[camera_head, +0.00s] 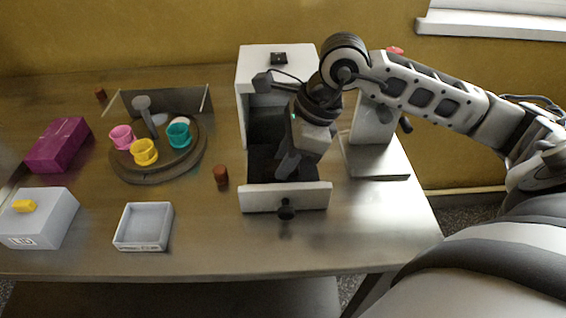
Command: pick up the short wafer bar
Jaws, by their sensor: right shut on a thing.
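My right gripper (287,168) reaches down into the open dark drawer (262,197) of a white cabinet (244,80). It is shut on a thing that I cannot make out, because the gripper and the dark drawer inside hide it. No short wafer bar can be clearly told in this view. A small brown cylinder (220,176) stands on the table left of the drawer, apart from the gripper. My left gripper is not in view.
A round turntable (150,176) holds pink, yellow and teal cups. A grey tray (144,245), a grey box (40,230) with a yellow piece on top and a purple box (58,145) are to the left. A white stand (375,165) is close on the right.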

